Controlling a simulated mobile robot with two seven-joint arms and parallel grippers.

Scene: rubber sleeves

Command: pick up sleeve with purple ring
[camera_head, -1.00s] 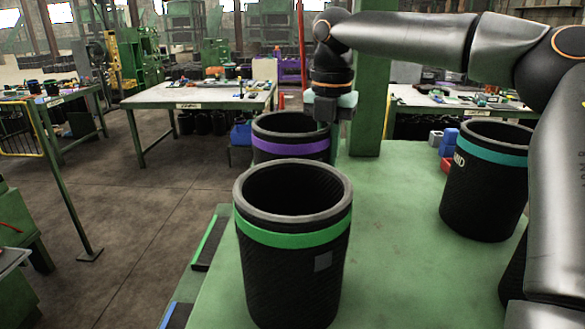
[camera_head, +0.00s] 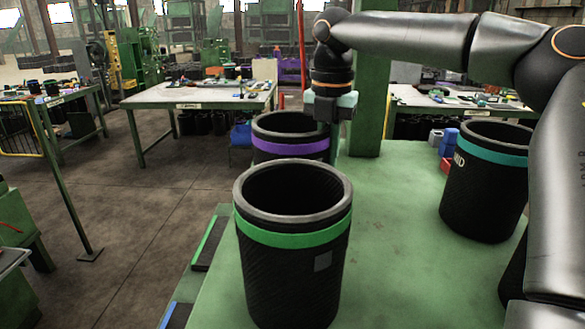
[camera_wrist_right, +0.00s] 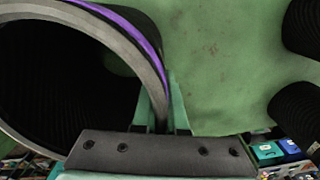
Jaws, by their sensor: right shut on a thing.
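The sleeve with the purple ring (camera_head: 290,146) is a black open-topped cylinder standing upright at the far end of the green table. The sleeve with the green ring in front hides its lower part. My right gripper (camera_head: 332,135) is at its right rim, pointing down. In the right wrist view, the grey rim and purple band (camera_wrist_right: 147,48) run between the teal fingers of the gripper (camera_wrist_right: 163,112), which is shut on the sleeve wall. My left gripper is not in view.
The sleeve with the green ring (camera_head: 293,236) stands close in front. A sleeve with a teal ring (camera_head: 487,150) stands at the right. Blue and red blocks (camera_head: 447,142) lie near it. The table middle (camera_head: 390,200) is clear.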

